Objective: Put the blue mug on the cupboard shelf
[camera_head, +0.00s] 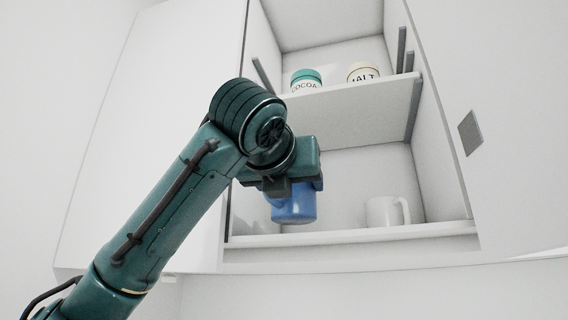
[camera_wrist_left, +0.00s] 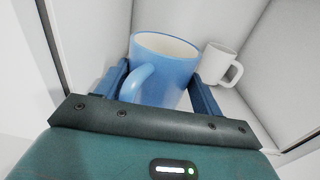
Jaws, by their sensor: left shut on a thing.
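The blue mug (camera_head: 294,206) is upright in my left gripper (camera_head: 290,184), at the opening of the cupboard's lower compartment. In the left wrist view the blue mug (camera_wrist_left: 165,70) sits between the two fingers of the left gripper (camera_wrist_left: 160,90), its handle toward the wrist. The gripper is shut on it. In the head view the mug appears above the level of the lower cupboard shelf (camera_head: 350,234); whether its base touches the shelf I cannot tell. The gripper hides the mug's top in the head view. My right gripper is not in view.
A white mug (camera_head: 386,211) stands on the lower shelf to the right; it also shows in the wrist view (camera_wrist_left: 217,64). The upper shelf (camera_head: 350,99) holds a cocoa jar (camera_head: 306,80) and a malt jar (camera_head: 363,73). Cupboard side walls flank the opening.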

